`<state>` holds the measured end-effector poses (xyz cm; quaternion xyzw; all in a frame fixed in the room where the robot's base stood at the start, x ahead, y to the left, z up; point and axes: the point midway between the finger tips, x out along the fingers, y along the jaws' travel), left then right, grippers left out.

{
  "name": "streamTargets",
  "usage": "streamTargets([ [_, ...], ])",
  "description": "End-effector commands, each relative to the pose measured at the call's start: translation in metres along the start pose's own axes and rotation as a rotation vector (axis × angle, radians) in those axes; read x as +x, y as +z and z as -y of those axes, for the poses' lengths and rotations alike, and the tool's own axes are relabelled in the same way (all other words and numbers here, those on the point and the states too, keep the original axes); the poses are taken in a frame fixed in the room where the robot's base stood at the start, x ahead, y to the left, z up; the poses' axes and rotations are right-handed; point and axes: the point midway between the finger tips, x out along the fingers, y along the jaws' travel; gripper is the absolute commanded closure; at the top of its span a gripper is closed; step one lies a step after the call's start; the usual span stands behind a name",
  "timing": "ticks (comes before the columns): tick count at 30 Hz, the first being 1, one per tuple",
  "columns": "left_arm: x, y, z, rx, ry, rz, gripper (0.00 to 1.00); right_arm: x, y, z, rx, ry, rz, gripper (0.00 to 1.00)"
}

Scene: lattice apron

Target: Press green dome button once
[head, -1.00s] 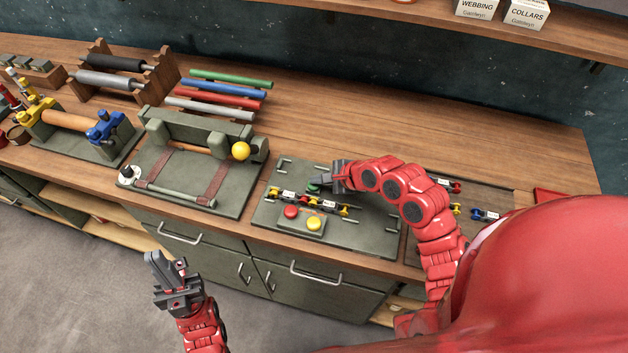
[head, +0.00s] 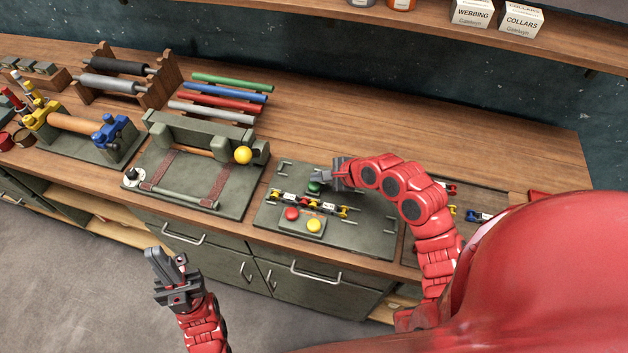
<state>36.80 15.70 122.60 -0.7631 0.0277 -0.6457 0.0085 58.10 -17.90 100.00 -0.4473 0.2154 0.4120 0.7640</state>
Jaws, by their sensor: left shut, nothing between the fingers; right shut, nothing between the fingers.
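The green dome button (head: 314,187) sits on the grey-green plate (head: 362,232) on the bench, behind a row of small yellow, red and black parts. My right gripper (head: 320,175) is shut and empty, its fingertips just above and behind the green dome. I cannot tell whether they touch it. The dome is partly hidden by the fingers. My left gripper (head: 162,262) is shut and empty, out over the floor in front of the bench, away from the button.
A red button (head: 292,214) and a yellow button (head: 314,225) stand on a small box at the plate's front. Left of the plate is a fixture with a yellow ball (head: 242,155). Coloured rods (head: 228,89) lie behind it. The bench behind the plate is clear.

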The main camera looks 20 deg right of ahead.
Motion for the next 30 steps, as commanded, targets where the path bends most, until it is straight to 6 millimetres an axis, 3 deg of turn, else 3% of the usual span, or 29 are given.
streamTargets([
  [9, 0.003, 0.000, 0.000, 0.000, 0.000, 0.000, 1.00, -0.002, 0.001, 0.001, 0.000, 0.000, 0.000, 1.00],
  [25, 0.054, -0.009, 0.003, 0.000, 0.000, 0.000, 1.00, -0.033, 0.025, 0.024, 0.002, -0.001, 0.002, 1.00],
  [30, 0.059, -0.010, 0.003, 0.000, 0.000, 0.000, 1.00, -0.036, 0.026, 0.026, 0.001, -0.001, 0.000, 1.00],
])
